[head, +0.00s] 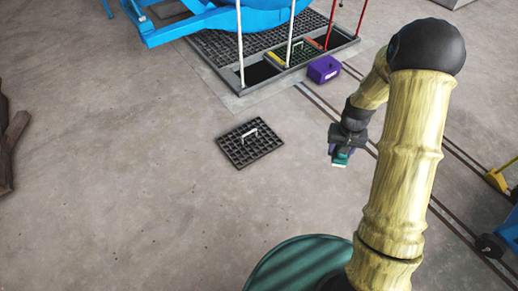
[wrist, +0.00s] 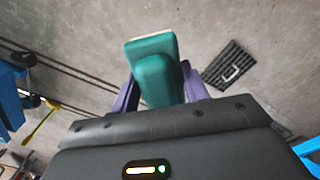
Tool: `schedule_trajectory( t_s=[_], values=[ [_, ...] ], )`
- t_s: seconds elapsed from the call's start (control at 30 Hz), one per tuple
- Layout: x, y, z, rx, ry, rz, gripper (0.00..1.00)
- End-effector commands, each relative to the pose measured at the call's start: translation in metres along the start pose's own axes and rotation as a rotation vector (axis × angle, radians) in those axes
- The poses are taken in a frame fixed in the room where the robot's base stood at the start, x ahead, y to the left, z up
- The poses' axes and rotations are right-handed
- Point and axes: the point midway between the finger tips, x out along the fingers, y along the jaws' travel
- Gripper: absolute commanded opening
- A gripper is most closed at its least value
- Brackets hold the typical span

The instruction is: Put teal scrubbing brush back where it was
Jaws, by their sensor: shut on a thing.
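The teal scrubbing brush (wrist: 154,75) is held between the two purple fingers of my gripper (wrist: 160,98) in the wrist view. Its pale edge points away from the gripper. In the head view, my gripper (head: 340,150) hangs in the air right of the dark grate panel, with a small part of the teal brush (head: 341,158) showing below it. The rest of the brush is hidden there by the gripper.
A dark grate panel with a white handle (head: 249,144) lies on the concrete floor. Behind it is a framed floor pit (head: 262,70) with upright poles and a blue structure (head: 205,20). A purple box (head: 324,69) stands at the pit's right corner. A teal round object (head: 300,262) is in front.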

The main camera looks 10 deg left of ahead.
Motion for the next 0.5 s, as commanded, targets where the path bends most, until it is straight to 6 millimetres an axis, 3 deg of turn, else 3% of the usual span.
schedule_trajectory(
  t_s=[0.27,0.5],
  values=[
    [0.002,0.0,0.001,0.0,-0.004,-0.001,0.2],
    [0.02,0.0,0.009,0.001,-0.008,-0.002,0.2]
  ],
)
